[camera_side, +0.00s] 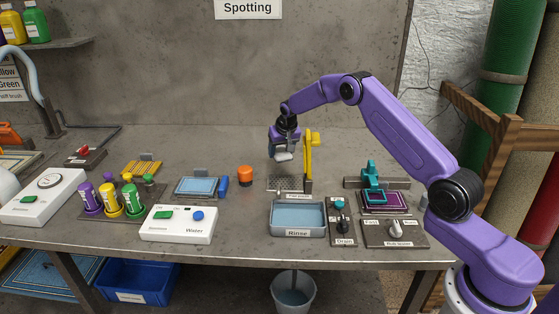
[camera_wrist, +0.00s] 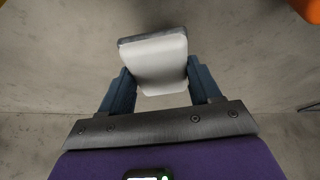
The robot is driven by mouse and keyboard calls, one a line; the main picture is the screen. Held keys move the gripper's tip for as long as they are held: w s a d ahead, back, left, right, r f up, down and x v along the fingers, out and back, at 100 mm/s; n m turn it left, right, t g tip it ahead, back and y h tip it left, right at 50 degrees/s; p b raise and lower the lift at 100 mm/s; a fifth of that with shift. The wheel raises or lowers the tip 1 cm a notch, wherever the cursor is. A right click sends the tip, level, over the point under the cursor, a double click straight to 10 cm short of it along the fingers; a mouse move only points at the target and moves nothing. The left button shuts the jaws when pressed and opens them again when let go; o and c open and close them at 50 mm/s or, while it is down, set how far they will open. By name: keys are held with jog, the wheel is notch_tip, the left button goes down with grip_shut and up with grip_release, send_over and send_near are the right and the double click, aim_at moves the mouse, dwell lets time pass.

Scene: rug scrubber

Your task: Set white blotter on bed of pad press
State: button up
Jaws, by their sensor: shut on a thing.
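My gripper (camera_side: 283,150) is shut on the white blotter (camera_side: 284,156), a pale block with a grey edge. It holds it in the air above the back of the bench. In the wrist view the blotter (camera_wrist: 155,62) sits between the two blue fingers of my gripper (camera_wrist: 161,85), over bare grey surface. What appears to be the pad press has a yellow upright lever (camera_side: 308,165) and a flat perforated bed (camera_side: 283,184). The bed looks empty and lies below the blotter in the side view. The lever stands just right of my gripper; its top is raised.
A Rinse basin (camera_side: 298,218) stands in front of the press. An orange round object (camera_side: 245,176) is to its left and also shows in the wrist view (camera_wrist: 308,8). A teal clamp (camera_side: 374,180) stands to the right. Bare bench lies behind.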

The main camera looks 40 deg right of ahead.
aim_at(281, 167)
jog(key=shift+f, duration=1.9)
jog(key=shift+f, duration=0.4)
